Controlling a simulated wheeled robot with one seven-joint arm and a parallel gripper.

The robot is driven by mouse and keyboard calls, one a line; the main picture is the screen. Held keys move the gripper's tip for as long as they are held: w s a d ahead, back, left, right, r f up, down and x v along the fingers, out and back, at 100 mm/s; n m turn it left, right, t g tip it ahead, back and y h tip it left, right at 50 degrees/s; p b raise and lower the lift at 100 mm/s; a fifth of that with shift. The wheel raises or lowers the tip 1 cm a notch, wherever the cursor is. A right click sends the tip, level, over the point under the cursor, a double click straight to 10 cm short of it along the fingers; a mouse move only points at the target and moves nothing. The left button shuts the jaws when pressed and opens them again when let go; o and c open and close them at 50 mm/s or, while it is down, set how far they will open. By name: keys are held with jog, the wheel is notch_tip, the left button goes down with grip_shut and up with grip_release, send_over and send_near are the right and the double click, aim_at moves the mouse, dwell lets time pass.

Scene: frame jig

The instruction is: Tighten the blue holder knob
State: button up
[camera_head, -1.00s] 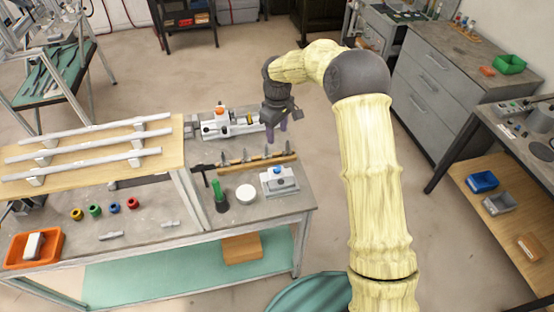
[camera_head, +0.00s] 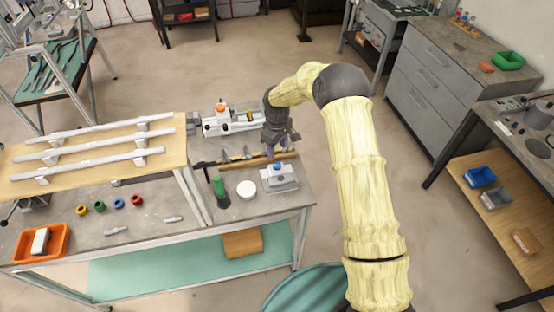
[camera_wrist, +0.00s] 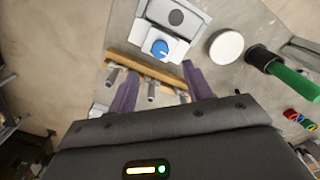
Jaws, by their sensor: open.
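The blue knob (camera_head: 277,168) sits on a grey-white holder block (camera_head: 281,181) near the right end of the bench. In the wrist view the blue knob (camera_wrist: 160,48) is a round disc with a pale mark, on the near side of the holder (camera_wrist: 172,22). My gripper (camera_head: 274,150) is behind the holder and above the wooden peg rack. The fingers do not touch the knob.
The wooden rack (camera_head: 240,162) with several upright pegs lies beneath the gripper. A white round lid (camera_head: 246,189) and a green-handled tool (camera_head: 221,190) stand left of the holder. A clamp device (camera_head: 228,120) is behind. Several coloured rings (camera_head: 118,203) lie farther left.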

aim_at(277, 164)
notch_tip(277, 164, down, 9)
jog(key=p, duration=0.2)
jog(key=shift+r+p, duration=0.2)
jog(key=shift+p, duration=0.2)
jog(key=c, duration=1)
